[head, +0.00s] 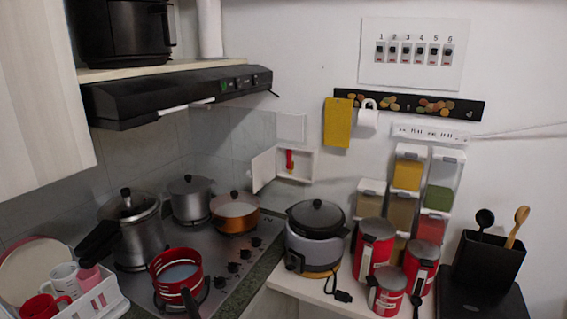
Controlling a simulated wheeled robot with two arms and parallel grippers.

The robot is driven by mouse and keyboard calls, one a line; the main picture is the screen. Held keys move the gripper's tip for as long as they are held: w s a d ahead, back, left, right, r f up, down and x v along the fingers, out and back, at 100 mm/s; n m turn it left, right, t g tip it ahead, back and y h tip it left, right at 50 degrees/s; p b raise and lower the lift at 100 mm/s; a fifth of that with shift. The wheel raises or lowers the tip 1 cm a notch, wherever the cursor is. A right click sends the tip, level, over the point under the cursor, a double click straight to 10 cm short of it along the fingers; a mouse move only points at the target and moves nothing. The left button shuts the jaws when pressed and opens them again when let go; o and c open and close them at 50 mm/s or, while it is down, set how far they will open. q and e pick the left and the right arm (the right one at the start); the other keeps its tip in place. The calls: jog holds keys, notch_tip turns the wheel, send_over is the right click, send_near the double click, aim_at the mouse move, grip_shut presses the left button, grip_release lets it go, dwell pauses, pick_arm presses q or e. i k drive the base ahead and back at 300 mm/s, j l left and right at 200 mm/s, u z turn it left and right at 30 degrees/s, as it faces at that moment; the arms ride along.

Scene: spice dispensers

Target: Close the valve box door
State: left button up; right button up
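The valve box (298,164) is a small white recessed box on the back wall, above the counter corner and right of the stove. A red valve handle (289,159) shows inside it. Its white door (263,169) stands open, swung out to the left of the box. Neither of my grippers is in the head view.
Below the box are an orange pot (236,212) on the stove (215,262) and a grey cooker with a black lid (316,240) on the counter. Spice dispensers (407,175) and red canisters (374,245) stand to the right. A black range hood (180,97) juts out at upper left.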

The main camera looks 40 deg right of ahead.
aim_at(263, 171)
jog(key=z, duration=1.35)
